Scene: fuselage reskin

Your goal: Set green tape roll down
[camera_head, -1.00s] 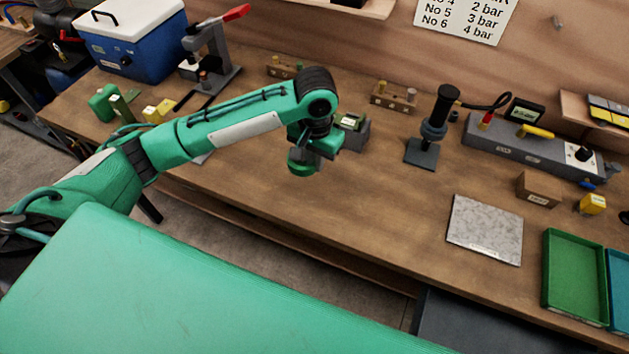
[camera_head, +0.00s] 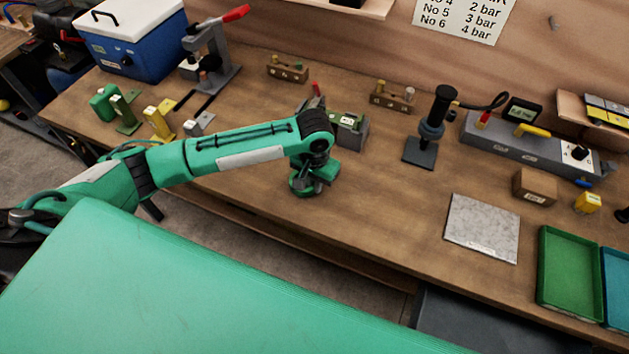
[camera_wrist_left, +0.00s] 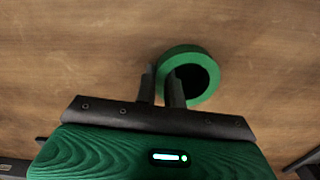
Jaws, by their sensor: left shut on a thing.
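The green tape roll (camera_head: 300,187) is a thick green ring under my left gripper (camera_head: 312,187), close over the wooden bench near its front edge. In the left wrist view the tape roll (camera_wrist_left: 207,62) lies flat-side toward the camera with a dark hole. My left gripper (camera_wrist_left: 160,88) is shut on the roll's wall, one finger outside and one inside the hole. Whether the roll touches the bench is hard to tell. My right gripper is not in view.
A grey box with green parts (camera_head: 349,131) stands just behind the gripper. Yellow (camera_head: 158,121) and green (camera_head: 124,113) stands are to the left. A black-handled tool on a stand (camera_head: 421,150), a speckled plate (camera_head: 482,228) and a green tray (camera_head: 569,275) are to the right. Bench between is clear.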

